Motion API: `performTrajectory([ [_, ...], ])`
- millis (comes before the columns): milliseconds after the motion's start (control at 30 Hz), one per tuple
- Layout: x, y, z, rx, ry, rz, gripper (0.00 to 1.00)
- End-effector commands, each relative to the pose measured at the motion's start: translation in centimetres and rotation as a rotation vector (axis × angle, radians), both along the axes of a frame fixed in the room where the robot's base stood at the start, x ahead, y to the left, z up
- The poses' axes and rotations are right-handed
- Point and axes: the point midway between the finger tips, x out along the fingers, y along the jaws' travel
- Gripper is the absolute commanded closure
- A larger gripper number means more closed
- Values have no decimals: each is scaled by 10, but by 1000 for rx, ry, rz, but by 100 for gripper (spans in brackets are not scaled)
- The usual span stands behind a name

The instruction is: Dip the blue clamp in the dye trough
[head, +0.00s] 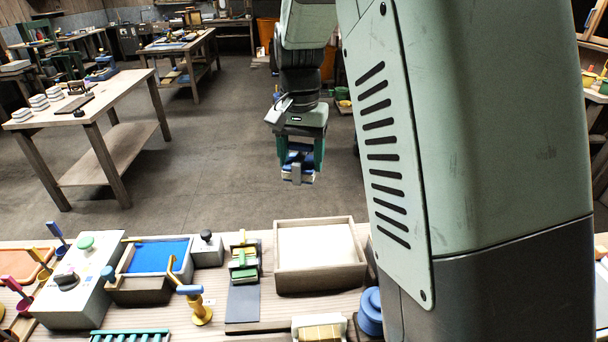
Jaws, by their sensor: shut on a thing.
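My gripper (300,163) hangs in the upper middle of the head view, beyond the far edge of the workbench. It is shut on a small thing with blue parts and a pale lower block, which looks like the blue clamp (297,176). Its fingers cover part of it, and details are too small to tell. The dye trough (140,291) stands on the bench at lower left, filled with bright blue dye (158,257). The gripper and clamp are up and to the right of the trough, well apart from it.
A control box (75,289) with a green button stands left of the trough. A yellow stand (201,313) with a blue-ended handle is at its right front. A green-and-yellow press (244,262) and a wooden tray (320,286) lie further right. My arm hides the bench's right part.

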Motion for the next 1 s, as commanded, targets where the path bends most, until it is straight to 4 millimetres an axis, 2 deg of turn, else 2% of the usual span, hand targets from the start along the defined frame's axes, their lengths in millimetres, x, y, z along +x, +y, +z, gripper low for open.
performTrajectory([
  [267, 39, 71, -20, -7, -6, -227, 75],
  [367, 50, 109, -35, -8, -8, -349, 75],
  [500, 60, 173, -61, -5, -14, -548, 75],
  [633, 59, 232, -88, -1, -14, -736, 75],
  [800, 46, 301, -124, 5, -13, -964, 75],
  [900, 35, 333, -141, 8, -10, -1071, 75],
  [1000, 26, 355, -154, 10, -7, -1153, 75],
])
